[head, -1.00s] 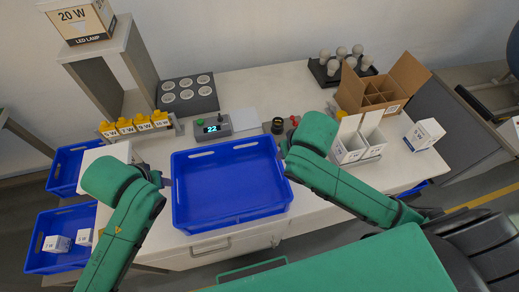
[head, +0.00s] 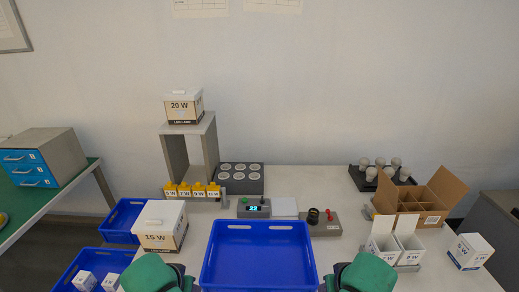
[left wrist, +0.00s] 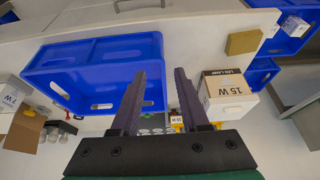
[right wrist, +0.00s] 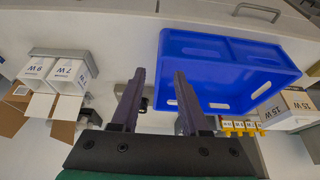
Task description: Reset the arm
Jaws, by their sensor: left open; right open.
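My left arm (head: 155,274) and my right arm (head: 362,273) show at the bottom edge of the head view, on either side of the blue tray (head: 258,224); their fingers are hidden there. In the left wrist view my left gripper (left wrist: 160,88) is open, with nothing between its fingers. In the right wrist view my right gripper (right wrist: 160,92) is open and empty. The blue tray stands empty on the table. It also shows in the left wrist view (left wrist: 95,48) and the right wrist view (right wrist: 225,48).
A 15 W box (head: 160,226) stands left of the tray, a 20 W box (head: 184,105) on a grey stand. Open white boxes (head: 395,242), a divided carton (head: 420,200) and bulbs (head: 380,168) are at right. Blue crates (head: 125,220) are at left. A display device (head: 254,208) stands behind the tray.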

